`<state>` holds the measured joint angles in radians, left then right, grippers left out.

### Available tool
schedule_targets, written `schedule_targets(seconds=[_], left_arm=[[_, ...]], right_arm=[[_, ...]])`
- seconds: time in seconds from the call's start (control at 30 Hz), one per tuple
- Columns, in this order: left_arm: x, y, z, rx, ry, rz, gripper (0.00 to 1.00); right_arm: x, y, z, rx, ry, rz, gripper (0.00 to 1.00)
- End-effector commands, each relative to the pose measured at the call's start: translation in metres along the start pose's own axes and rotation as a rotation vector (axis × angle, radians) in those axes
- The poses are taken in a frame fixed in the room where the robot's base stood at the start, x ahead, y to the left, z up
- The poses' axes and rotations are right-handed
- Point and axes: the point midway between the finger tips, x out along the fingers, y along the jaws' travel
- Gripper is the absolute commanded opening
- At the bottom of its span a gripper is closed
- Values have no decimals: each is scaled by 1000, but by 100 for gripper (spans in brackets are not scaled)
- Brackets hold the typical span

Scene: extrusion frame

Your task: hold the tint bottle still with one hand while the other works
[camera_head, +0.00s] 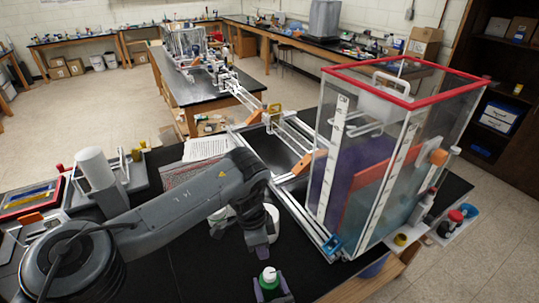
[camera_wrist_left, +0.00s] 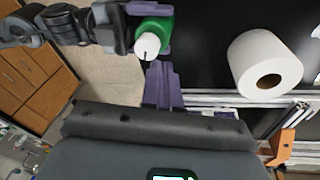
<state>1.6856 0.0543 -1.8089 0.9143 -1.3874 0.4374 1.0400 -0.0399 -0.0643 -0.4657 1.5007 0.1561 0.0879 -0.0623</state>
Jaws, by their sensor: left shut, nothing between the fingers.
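The tint bottle is green with a white cap (camera_head: 269,280) and stands at the bottom of the head view. It also shows at the top of the left wrist view (camera_wrist_left: 155,28). My right gripper (camera_wrist_left: 148,30) has its purple fingers on both sides of the bottle, shut on it. In the head view only its fingertips show, at the bottom edge. My left gripper (camera_head: 262,250) is shut and empty, pointing down just above and behind the cap. Its purple fingers in the wrist view end close to the cap; whether they touch it I cannot tell.
A white paper roll (camera_wrist_left: 265,65) stands beside the bottle, partly hidden behind my left arm in the head view. A clear red-rimmed tank (camera_head: 340,160) in an extrusion frame stands to the right. A tray with tools (camera_head: 32,198) lies at left.

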Motion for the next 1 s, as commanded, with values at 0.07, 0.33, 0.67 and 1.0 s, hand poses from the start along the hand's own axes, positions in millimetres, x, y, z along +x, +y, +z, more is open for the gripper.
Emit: schedule_targets(seconds=[0.07, 0.33, 0.67, 1.0], left_arm=[[4, 6, -2, -133, -15, -4, 0], [12, 29, -9, -589, -58, -54, 0], [12, 61, -11, -916, -89, -157, 0], [-1, 64, -7, -866, -95, -219, 0]], right_arm=[[0, 1, 1, -1, -3, 1, 29], [0, 1, 1, -1, -3, 2, 29], [0, 1, 1, -1, -3, 1, 29], [0, 1, 2, -1, -3, 1, 29]])
